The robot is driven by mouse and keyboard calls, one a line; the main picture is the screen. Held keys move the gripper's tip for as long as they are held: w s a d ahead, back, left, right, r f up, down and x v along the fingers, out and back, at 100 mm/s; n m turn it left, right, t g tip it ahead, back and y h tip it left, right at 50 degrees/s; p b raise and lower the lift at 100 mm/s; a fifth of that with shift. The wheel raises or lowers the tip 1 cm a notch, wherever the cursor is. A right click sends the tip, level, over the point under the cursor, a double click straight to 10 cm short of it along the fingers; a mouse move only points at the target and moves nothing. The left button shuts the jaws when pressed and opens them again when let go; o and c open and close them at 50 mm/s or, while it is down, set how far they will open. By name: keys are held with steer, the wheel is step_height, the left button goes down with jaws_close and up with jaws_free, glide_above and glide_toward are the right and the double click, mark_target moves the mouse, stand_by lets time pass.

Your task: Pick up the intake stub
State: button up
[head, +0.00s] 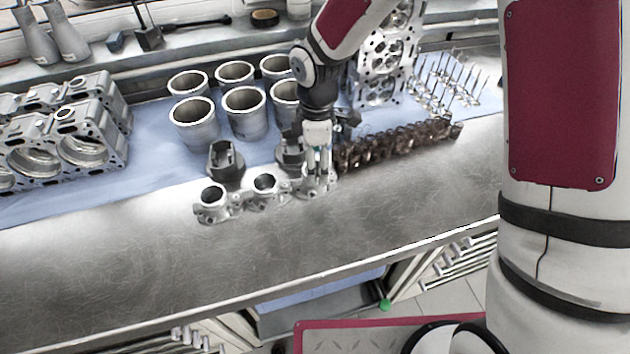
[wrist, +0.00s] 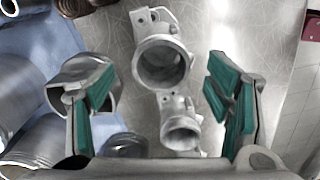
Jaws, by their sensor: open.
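Several pale metal stubs with round bores stand in a row on the bare steel benchtop. In the head view the left one (head: 213,202) and the middle one (head: 265,187) are clear, and the right one (head: 325,183) is partly covered by my gripper (head: 318,165). In the wrist view an intake stub (wrist: 162,62) with a wide round mouth lies between the open fingers of my gripper (wrist: 165,95), with clear gaps on both sides. A second stub (wrist: 181,128) shows below it. The fingers hold nothing.
A dark housing (head: 226,163) stands behind the row, and another (head: 291,152) is close behind my gripper. Cylinder liners (head: 244,112) stand on the blue mat (head: 150,135). The benchtop in front (head: 250,250) is clear.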

steer(key=f+p, duration=0.1)
steer(key=f, duration=0.2)
steer(key=shift+s+a+f, duration=0.1)
steer(key=shift+s+f, duration=0.1)
steer(key=shift+w+f, duration=0.1)
steer(key=shift+f, duration=0.6)
steer(key=c, duration=1.5)
steer(key=shift+r, duration=0.1)
